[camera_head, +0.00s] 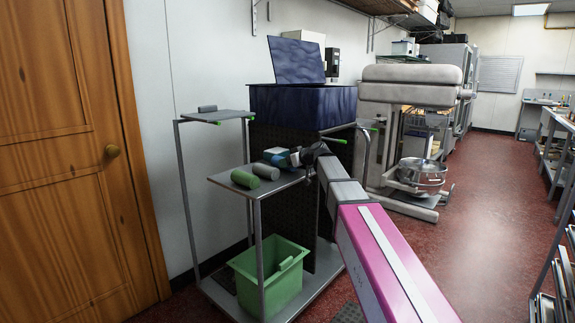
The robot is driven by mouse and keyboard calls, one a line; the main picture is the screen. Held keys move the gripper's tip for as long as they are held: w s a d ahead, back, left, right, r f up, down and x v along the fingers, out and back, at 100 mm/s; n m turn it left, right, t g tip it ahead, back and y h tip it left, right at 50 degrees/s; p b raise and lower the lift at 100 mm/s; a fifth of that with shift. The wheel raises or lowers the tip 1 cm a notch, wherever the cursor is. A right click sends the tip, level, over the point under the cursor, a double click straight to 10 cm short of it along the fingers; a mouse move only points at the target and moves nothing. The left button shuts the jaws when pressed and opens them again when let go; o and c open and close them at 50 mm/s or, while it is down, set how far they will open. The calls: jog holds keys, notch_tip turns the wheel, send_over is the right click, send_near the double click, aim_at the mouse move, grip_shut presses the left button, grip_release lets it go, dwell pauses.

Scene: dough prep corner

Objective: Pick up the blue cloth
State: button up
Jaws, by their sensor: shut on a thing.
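The blue cloth (271,154) is a small rolled bundle at the back of the cart's middle shelf (290,179). My gripper (284,157) reaches in from the right and is shut on it. The fingers and wrist cover its right part. I cannot tell whether the cloth touches the shelf. In front of it on the same shelf lie a green roll (245,178) and a pale grey-green roll (266,171), side by side.
The cart's top shelf (230,116) holds a grey roll (207,108). A green bin (268,288) stands on its bottom shelf. A dark blue box (290,104) is behind, a large mixer (409,90) to the right, a wooden door (60,150) at left. Red floor on the right is free.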

jog(key=shift+r, duration=0.45)
notch_tip(320, 180, up, 2)
jog(key=shift+r, duration=0.25)
jog(key=s+a+r, duration=0.6)
jog(key=s+r, duration=0.1)
jog(key=s, duration=0.2)
jog(key=shift+s+a, duration=0.3)
jog(key=shift+a, duration=0.05)
jog(key=shift+d, duration=0.15)
